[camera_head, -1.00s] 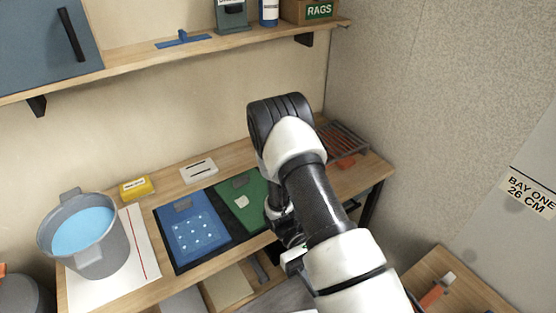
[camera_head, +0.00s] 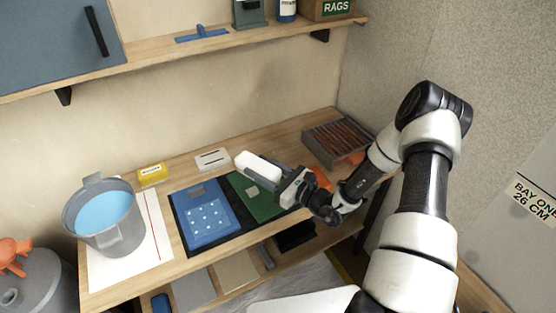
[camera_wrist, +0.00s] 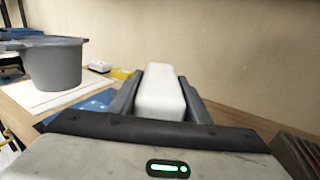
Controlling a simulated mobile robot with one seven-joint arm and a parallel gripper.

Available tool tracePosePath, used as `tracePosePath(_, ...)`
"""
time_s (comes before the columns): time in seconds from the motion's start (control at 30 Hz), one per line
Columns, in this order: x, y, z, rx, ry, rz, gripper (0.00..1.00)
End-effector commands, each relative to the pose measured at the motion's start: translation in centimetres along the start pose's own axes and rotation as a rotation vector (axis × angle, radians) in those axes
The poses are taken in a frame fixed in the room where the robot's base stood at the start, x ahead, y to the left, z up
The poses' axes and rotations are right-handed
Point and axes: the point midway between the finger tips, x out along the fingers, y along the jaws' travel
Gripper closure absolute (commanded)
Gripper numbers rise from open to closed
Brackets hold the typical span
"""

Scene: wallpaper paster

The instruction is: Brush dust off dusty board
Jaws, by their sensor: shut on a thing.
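A blue board (camera_head: 207,216) with several white specks lies on the dark mat on the bench. A green board (camera_head: 263,203) lies to its right, partly hidden by my gripper. My gripper (camera_head: 277,176) is shut on a white block-like thing (camera_head: 258,165), held above the back of the green board. In the wrist view the white block (camera_wrist: 161,92) sits between my fingers and points away from me; whether it is a brush cannot be told. The blue board (camera_wrist: 90,106) shows in part at the left there.
A grey bucket of blue water (camera_head: 105,235) stands on white paper at the left. A yellow box (camera_head: 152,174) and a white slotted block (camera_head: 212,159) lie at the back.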

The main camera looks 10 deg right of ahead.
Motion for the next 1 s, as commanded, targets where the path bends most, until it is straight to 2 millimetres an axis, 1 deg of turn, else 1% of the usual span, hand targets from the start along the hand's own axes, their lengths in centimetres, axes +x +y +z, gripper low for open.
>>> tracePosePath(0.03, -0.6, -2.4, -0.4, 0.005, -0.002, -0.095, 0.8)
tracePosePath(0.1, -1.3, -5.0, -1.0, 0.002, -0.001, -0.202, 0.8)
tracePosePath(0.2, -2.2, -7.5, -1.8, 0.0, -0.003, -0.307, 0.8)
tracePosePath(0.3, -2.8, -8.7, -2.2, -0.001, -0.002, -0.36, 0.8)
tracePosePath(0.43, -3.0, -9.1, -2.3, -0.004, -0.002, -0.378, 0.8)
tracePosePath(0.7, -3.0, -9.1, -2.3, -0.004, -0.003, -0.375, 0.8)
tracePosePath(0.87, -3.5, -8.9, -2.2, -0.001, -0.002, -0.377, 0.8)
tracePosePath(1.0, -3.5, -8.8, -3.8, -0.001, -0.002, -0.375, 0.8)
